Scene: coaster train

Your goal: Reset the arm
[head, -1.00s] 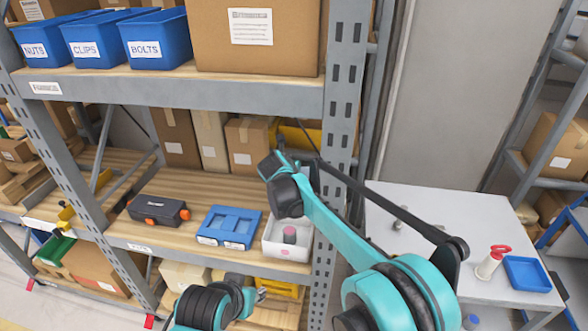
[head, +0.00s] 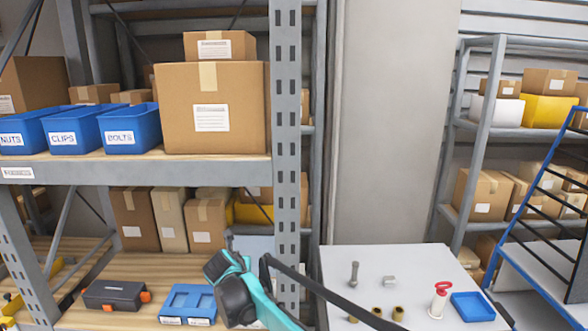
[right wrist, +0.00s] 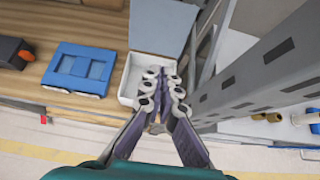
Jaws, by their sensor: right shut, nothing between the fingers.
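My right gripper (right wrist: 162,78) is shut and empty in the right wrist view. Its fingertips overlap the open white box (right wrist: 141,78) in that view; I cannot tell the gap between them. The box has a raised pale lid (right wrist: 160,27) and stands at the shelf's right end. In the head view my right arm's teal and black links rise at bottom centre, and the right gripper cannot be made out there. My left gripper is not in view.
A blue tray (head: 188,304) and a black case (head: 116,294) lie on the lower shelf. A grey upright post (head: 287,130) stands close to my right arm. A grey table (head: 405,270) at right holds small metal parts, a red-handled item (head: 440,298) and a blue tray (head: 472,307).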

